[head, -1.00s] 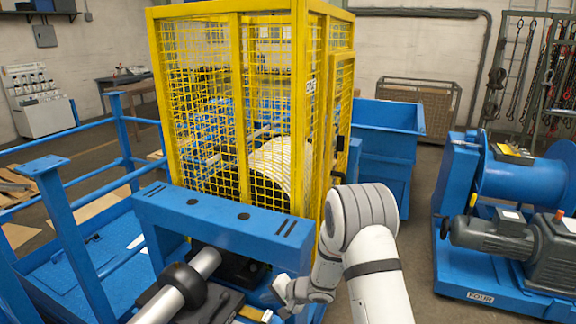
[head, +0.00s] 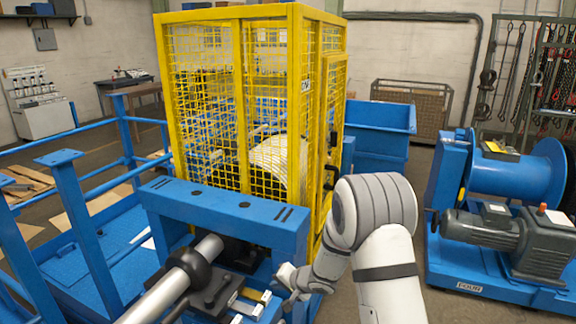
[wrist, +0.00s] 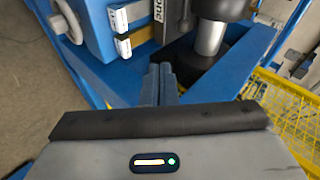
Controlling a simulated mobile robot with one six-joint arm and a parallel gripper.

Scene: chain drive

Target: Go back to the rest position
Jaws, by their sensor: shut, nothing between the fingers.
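My gripper (head: 292,279) is at the lower middle of the head view, just right of the blue machine frame (head: 225,212). In the wrist view my gripper's fingers (wrist: 159,84) are together with nothing between them. They point toward the blue frame and the grey shaft end (wrist: 210,38). I cannot tell the exact gap between the fingertips and the frame. My arm (head: 380,235) reaches in from the bottom right and is bent.
A yellow mesh guard (head: 240,110) stands behind the blue frame. A shaft with a black collar (head: 190,265) lies at the lower left. A blue winch with a grey motor (head: 490,230) stands at the right. Open floor (head: 415,175) lies between guard and winch.

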